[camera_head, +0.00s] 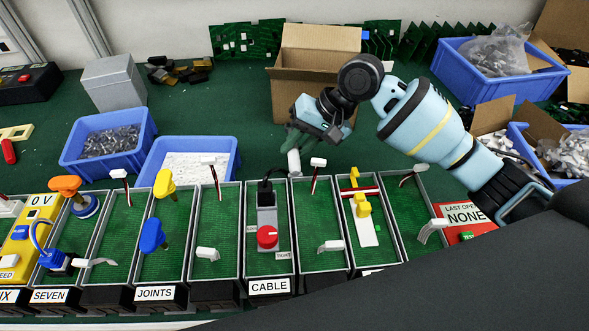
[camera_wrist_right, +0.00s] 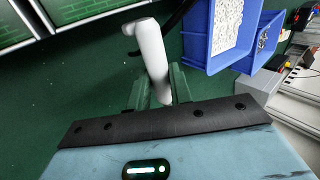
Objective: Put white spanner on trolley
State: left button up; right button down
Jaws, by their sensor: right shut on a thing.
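My right gripper (camera_head: 296,147) is above the green bench behind the row of trays, in front of the cardboard box. It is shut on a white tool, taken as the white spanner (camera_head: 294,162). In the right wrist view the spanner (camera_wrist_right: 153,62) is a smooth white shaft with a short sideways head at its far end. Its near end sits between the green fingers of my right gripper (camera_wrist_right: 155,90). My left gripper is not in view. I cannot make out a trolley for certain in either view.
Below the gripper runs a row of green-floored trays (camera_head: 215,245) holding coloured and white parts. Blue bins (camera_head: 108,140) stand at the left and right. An open cardboard box (camera_head: 300,60) is behind the gripper. Bare green bench (camera_head: 215,100) lies to its left.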

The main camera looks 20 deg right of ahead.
jog(key=shift+f+b, duration=0.4)
jog(key=shift+f, duration=3.8)
jog(key=shift+f, duration=0.1)
jog(key=c, duration=1.3)
grip_release()
jog(key=shift+o, duration=0.2)
jog(key=p+v, duration=0.1)
jog(key=v, duration=1.1)
